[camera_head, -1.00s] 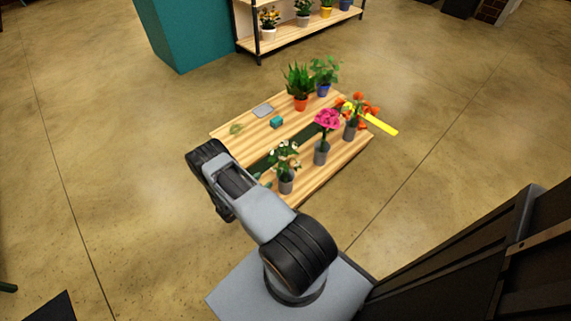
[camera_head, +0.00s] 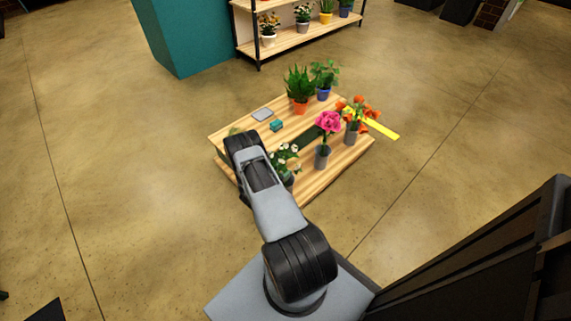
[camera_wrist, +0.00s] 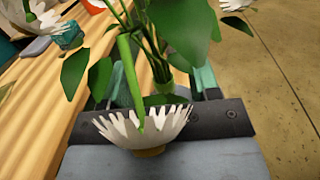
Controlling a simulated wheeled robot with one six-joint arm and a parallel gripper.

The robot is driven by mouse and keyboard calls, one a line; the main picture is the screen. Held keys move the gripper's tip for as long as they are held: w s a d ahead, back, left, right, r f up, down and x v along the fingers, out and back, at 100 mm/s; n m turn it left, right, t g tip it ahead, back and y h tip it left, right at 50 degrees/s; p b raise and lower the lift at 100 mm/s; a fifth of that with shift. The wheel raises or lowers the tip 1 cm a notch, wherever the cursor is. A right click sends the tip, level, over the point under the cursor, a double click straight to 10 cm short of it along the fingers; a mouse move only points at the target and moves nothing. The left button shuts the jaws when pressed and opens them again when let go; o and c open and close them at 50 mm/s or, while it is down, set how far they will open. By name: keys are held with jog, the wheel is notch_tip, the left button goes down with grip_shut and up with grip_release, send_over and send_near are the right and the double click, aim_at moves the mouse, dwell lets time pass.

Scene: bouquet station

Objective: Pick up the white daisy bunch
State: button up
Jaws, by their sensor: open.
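The white daisy bunch (camera_head: 286,152) stands in a grey pot near the table's front edge in the head view. My arm hides part of the bunch and most of the pot. In the wrist view, the bunch's green stems and leaves (camera_wrist: 180,35) rise between the teal-tipped fingers of my gripper (camera_wrist: 155,82). The gripper is open around the stems. One white daisy head (camera_wrist: 145,128) hangs over the gripper's body. My gripper is hidden behind the arm in the head view.
On the wooden table (camera_head: 345,160), a pink flower bunch (camera_head: 328,122) and an orange bunch (camera_head: 352,108) stand to the right. Two potted plants (camera_head: 300,88) stand at the back. A small teal block (camera_head: 277,125) and a grey plate (camera_head: 262,114) lie at the left.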

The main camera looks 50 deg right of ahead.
jog(key=shift+d, duration=1)
jog(key=shift+c, duration=0.4)
grip_shut()
